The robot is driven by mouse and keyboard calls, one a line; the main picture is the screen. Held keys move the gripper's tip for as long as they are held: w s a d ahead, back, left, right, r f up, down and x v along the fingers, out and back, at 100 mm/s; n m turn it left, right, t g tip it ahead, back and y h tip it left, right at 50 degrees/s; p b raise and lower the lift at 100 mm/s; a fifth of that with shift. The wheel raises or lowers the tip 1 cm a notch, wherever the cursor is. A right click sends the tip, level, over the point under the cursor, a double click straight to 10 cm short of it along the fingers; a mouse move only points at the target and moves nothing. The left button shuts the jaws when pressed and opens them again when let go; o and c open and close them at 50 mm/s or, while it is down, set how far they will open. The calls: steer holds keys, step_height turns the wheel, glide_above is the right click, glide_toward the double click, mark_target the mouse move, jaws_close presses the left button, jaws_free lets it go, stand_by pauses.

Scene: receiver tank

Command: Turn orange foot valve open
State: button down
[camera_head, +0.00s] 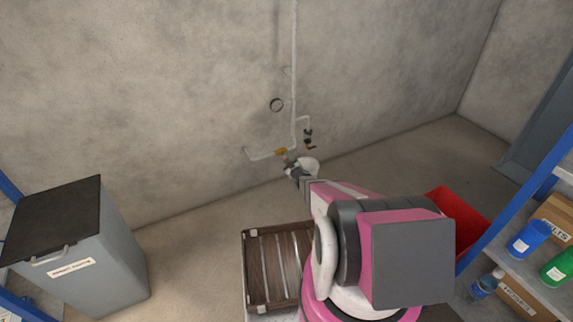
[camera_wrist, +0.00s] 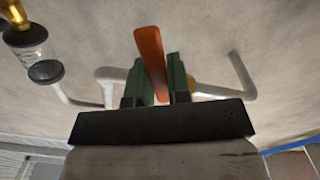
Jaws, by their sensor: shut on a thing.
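The orange foot valve shows as a flat orange lever (camera_wrist: 150,55) in the wrist view, standing upright between my two green-tipped fingers. My gripper (camera_wrist: 157,80) is shut on this lever. The lever's lower end and the valve body are largely hidden by the fingers and the dark gripper body. In the head view my gripper (camera_head: 294,168) reaches the pipe fittings low on the wall, and I cannot make out the lever there. A white pipe (camera_wrist: 240,75) with a yellowish fitting (camera_wrist: 191,86) runs behind the fingers.
A clear-bowled filter (camera_wrist: 33,52) with a brass top hangs near the wall. A grey bin (camera_head: 75,250) stands left, a wooden crate (camera_head: 252,275) below, a red bin (camera_head: 462,212) and blue-framed shelf (camera_head: 515,205) right.

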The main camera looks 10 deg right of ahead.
steer(key=shift+w+d+r+n, duration=0.1)
steer(key=shift+d+r+n, duration=0.1)
steer(key=shift+n, duration=0.2)
steer(key=c, duration=1.1)
jaws_free()
steer(key=shift+o, duration=0.2)
steer(key=shift+f, duration=0.1)
